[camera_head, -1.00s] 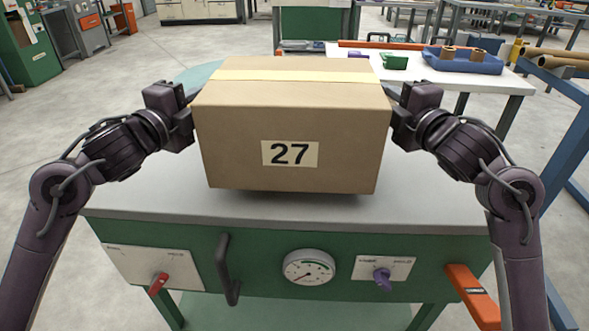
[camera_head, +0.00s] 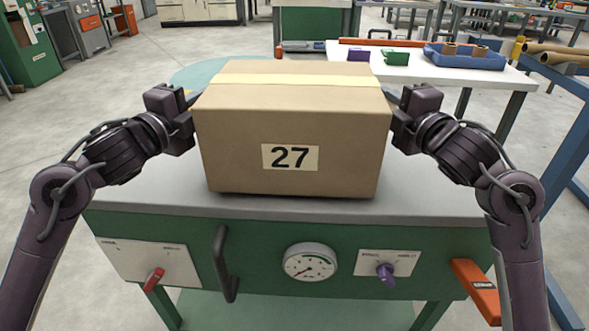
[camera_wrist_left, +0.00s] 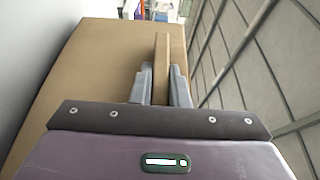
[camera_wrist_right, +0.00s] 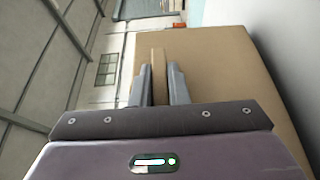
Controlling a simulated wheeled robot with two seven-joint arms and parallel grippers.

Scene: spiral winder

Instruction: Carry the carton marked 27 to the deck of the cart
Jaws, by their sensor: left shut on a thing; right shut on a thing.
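The brown carton (camera_head: 285,125) has a pale tape strip on top and a label marked 27 on its front. It is level over the grey top of a green machine (camera_head: 130,190); I cannot tell whether its underside touches that top. My left gripper (camera_head: 191,104) is at its left side and my right gripper (camera_head: 394,104) at its right side. In the left wrist view, the fingers (camera_wrist_left: 162,88) are shut on a narrow upright strip of the carton; the right wrist view shows the same for the right fingers (camera_wrist_right: 159,88). I cannot make out the cart.
The machine's front carries a black handle (camera_head: 222,263), a gauge (camera_head: 310,262), a red knob (camera_head: 154,279) and a purple knob (camera_head: 385,270). A white table (camera_head: 480,76) behind right holds a blue tray (camera_head: 465,60) and a green bin (camera_head: 396,57). Floor on the left is open.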

